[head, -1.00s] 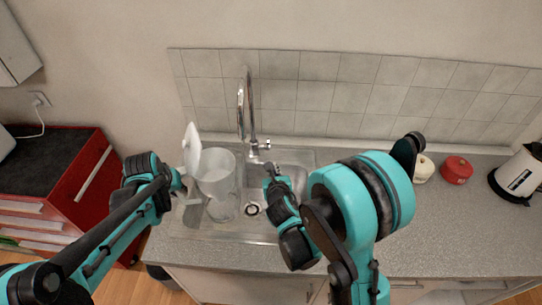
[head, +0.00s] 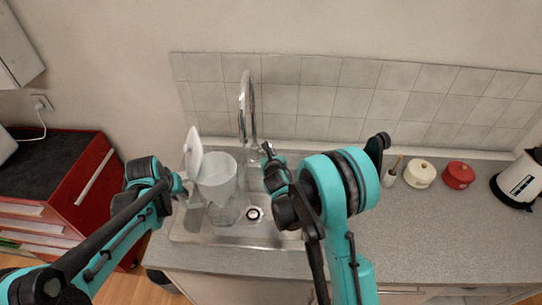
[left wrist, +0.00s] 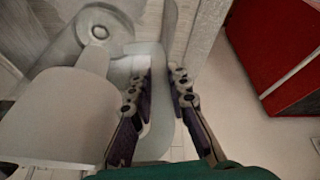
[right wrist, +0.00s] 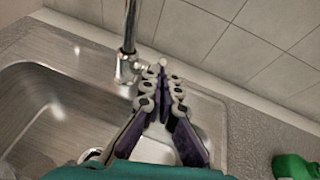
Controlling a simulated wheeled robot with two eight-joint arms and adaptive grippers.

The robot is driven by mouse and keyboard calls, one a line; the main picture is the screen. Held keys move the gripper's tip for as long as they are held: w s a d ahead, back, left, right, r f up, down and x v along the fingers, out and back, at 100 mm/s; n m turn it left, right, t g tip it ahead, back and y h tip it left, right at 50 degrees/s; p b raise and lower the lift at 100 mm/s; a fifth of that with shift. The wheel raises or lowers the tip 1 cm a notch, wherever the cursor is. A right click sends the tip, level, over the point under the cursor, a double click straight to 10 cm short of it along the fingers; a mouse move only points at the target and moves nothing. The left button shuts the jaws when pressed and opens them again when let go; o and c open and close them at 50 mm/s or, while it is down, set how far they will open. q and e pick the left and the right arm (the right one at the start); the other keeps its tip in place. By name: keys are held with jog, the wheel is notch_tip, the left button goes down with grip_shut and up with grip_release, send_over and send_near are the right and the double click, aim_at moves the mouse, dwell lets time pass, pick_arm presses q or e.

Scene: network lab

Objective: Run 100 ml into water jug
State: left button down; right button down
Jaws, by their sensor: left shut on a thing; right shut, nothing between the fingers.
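The water jug (head: 222,190) is a clear, whitish pitcher with its white lid (head: 194,150) swung up, held over the left part of the sink. My left gripper (head: 184,184) is shut on the jug's handle; the handle also shows between the fingers in the left wrist view (left wrist: 156,95). The chrome tap (head: 243,100) arches behind the jug. My right gripper (head: 267,150) is shut and empty beside the tap's base. In the right wrist view its fingertips (right wrist: 164,82) are close to the tap's small lever (right wrist: 150,70); contact is unclear. I cannot tell the jug's water level.
The steel sink (head: 200,237) has a dark drain (head: 254,214). A cream pot (head: 420,174), a red pot (head: 458,176) and a kettle (head: 517,182) stand at the right. A green bottle (right wrist: 293,167) shows in the right wrist view. The right front counter is clear.

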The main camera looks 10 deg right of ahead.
jog(key=shift+r, duration=0.1)
jog(key=shift+w+d+r, duration=0.1)
jog(key=shift+w+r, duration=0.2)
jog(key=shift+w, duration=0.05)
jog(key=shift+w+r, duration=0.15)
jog(key=shift+w, duration=0.05)
jog(key=w+d+r, duration=0.1)
jog(key=w+r, duration=0.1)
jog(key=w, duration=0.3)
jog(key=shift+w+r, duration=0.25)
jog(key=shift+r, duration=0.1)
dwell(0.5)
jog(key=shift+s, duration=0.1)
dwell(0.4)
